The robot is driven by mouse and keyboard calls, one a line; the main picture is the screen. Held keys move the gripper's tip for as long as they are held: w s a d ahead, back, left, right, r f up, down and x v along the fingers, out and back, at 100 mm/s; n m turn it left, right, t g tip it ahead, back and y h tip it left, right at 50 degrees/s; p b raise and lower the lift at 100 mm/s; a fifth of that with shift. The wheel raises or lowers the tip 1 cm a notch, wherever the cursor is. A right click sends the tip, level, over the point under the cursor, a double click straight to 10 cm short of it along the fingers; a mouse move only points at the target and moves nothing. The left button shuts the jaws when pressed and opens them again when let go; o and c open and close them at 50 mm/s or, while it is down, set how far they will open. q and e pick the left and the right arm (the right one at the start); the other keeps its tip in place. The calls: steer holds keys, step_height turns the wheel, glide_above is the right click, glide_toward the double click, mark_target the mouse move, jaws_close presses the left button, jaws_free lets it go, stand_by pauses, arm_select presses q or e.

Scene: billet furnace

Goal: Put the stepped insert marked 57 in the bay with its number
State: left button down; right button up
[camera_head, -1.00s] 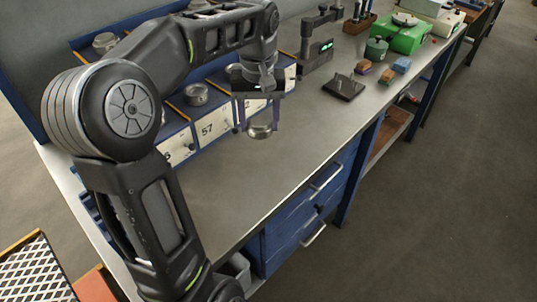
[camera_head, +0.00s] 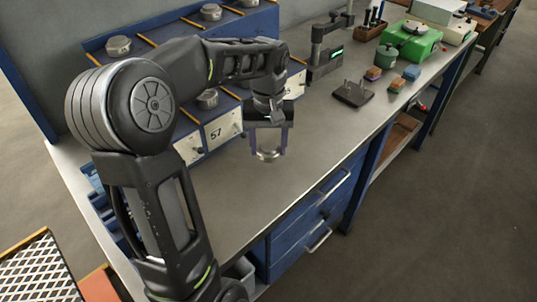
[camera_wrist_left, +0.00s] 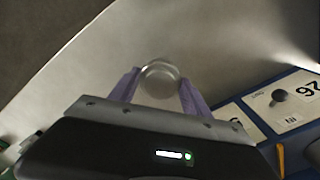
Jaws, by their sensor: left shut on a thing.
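My left gripper (camera_head: 267,150) is shut on a round metal insert (camera_head: 267,156), held above the bench top in front of the blue rack. The left wrist view shows the insert (camera_wrist_left: 160,80) between the two purple fingers; no number is readable on it. A bay with a white label marked 57 (camera_head: 222,130) is in the rack's lower row, left of the gripper. A round metal piece (camera_head: 207,99) sits behind that label. My right gripper is not in view.
The blue rack (camera_head: 262,22) has orange dividers and more round metal pieces (camera_head: 118,46) in its upper row. A gauge stand (camera_head: 325,62), a dark block with pins (camera_head: 353,93) and a green box (camera_head: 410,42) stand farther right. The front bench top is clear.

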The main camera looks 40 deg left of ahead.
mark_target(269, 149)
arm_select(q)
steer(key=shift+f, duration=1.75)
steer(key=shift+f, duration=0.15)
steer(key=c, duration=0.5)
jaws_free()
step_height(269, 149, up, 12)
steer(key=shift+r, duration=0.15)
